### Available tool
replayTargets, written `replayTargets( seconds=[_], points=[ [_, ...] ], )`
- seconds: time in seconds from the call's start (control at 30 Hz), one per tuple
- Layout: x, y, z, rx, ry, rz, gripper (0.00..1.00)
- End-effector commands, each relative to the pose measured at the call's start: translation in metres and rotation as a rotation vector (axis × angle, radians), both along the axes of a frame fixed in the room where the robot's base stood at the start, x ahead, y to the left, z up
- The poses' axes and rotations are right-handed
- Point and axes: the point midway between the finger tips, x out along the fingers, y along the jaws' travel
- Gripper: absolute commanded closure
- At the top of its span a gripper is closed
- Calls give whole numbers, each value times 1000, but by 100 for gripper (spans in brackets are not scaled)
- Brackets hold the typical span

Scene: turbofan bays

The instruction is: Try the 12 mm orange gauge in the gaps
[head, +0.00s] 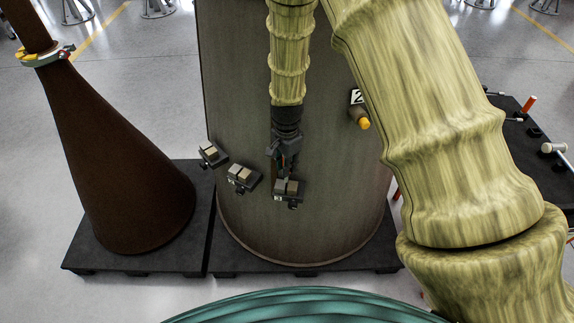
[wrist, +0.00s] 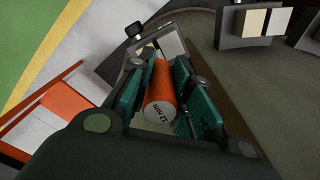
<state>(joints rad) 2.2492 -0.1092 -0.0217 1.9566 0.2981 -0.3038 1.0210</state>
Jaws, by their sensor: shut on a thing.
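My gripper (head: 284,168) is shut on the orange gauge (wrist: 158,92), which lies between its green finger pads in the wrist view. The gauge's end face reads "12 mm". In the head view the gripper points down at the rightmost of three dark gap fixtures (head: 289,199) on the grey drum. Each fixture carries pale beige blocks with a narrow gap. In the wrist view, a fixture (wrist: 172,42) lies just beyond the gauge's far end. I cannot tell whether the gauge touches it or enters its gap. The middle fixture (head: 243,183) and the left fixture (head: 209,159) are clear of the gripper.
The large grey drum (head: 340,200) stands on a black pallet (head: 300,268). A brown cone (head: 120,180) stands to the left. A yellow-ended peg (head: 363,123) with a number plate juts from the drum. A dark table (head: 510,105) with tools is at right.

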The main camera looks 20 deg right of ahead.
Motion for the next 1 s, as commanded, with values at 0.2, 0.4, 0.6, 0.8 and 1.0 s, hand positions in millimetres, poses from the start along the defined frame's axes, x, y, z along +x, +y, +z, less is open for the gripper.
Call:
replayTargets(
  seconds=[0.2, 0.4, 0.6, 0.8, 1.0],
  points=[
    [0, 0, 14, 0, 0, 0, 100],
    [0, 0, 25, 0, 0, 0, 100],
    [0, 0, 30, 0, 0, 1, 100],
    [0, 0, 29, 0, 0, 0, 100],
    [0, 0, 29, 0, 0, 0, 100]
  ],
)
